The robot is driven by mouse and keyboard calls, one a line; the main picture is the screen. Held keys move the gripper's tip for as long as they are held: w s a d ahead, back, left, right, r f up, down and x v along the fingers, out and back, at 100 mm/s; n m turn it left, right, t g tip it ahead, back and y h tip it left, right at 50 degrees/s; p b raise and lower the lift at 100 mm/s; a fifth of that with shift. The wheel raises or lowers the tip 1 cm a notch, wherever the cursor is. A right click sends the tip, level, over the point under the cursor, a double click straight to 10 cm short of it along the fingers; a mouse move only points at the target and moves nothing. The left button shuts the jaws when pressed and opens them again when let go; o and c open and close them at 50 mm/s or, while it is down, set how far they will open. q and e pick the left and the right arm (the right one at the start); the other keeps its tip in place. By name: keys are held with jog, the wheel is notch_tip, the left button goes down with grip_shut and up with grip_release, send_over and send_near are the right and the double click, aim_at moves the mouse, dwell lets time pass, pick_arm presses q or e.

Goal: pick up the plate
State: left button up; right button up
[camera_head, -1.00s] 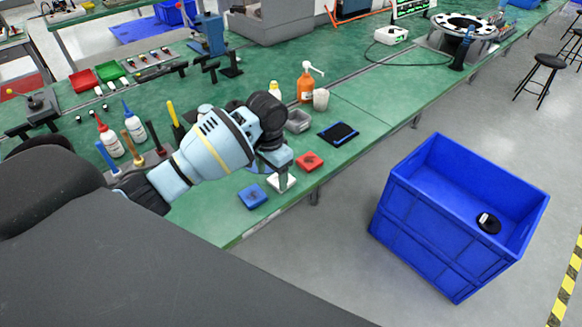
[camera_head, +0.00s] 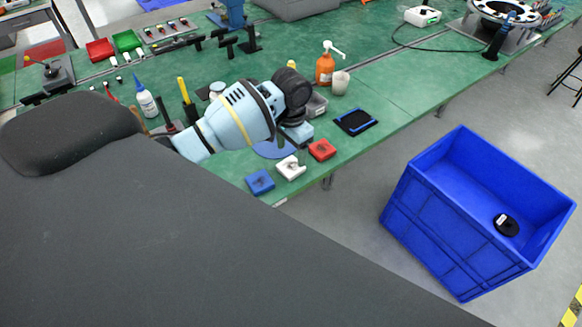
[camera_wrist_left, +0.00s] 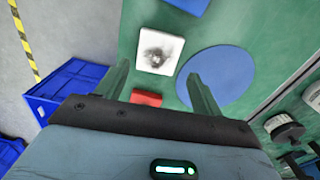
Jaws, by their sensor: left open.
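A flat round blue plate (camera_head: 270,150) lies on the green bench, partly hidden by my left arm in the head view. It shows more fully in the left wrist view (camera_wrist_left: 228,72). My left gripper (camera_wrist_left: 163,82) is open and empty above the bench. In the wrist view one finger overlaps the plate's near-left edge, and the other is left of the white block. In the head view the gripper (camera_head: 294,142) is beside the plate, its fingertips hard to make out.
Blue (camera_head: 260,181), white (camera_head: 290,168) and red (camera_head: 321,150) square blocks lie along the bench's front edge. A black-and-blue tray (camera_head: 356,121), an orange pump bottle (camera_head: 325,69) and a cup (camera_head: 340,82) stand farther back. A blue crate (camera_head: 405,215) stands on the floor at right.

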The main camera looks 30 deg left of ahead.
aim_at(291, 166)
pick_arm(q)
jog(key=shift+s+d+f, duration=0.1)
jog(key=shift+s+f, duration=0.05)
jog(key=shift+f, duration=1.1)
jog(key=shift+s+f, duration=0.1)
jog(key=shift+f, duration=1.15)
jog(key=c, duration=0.8)
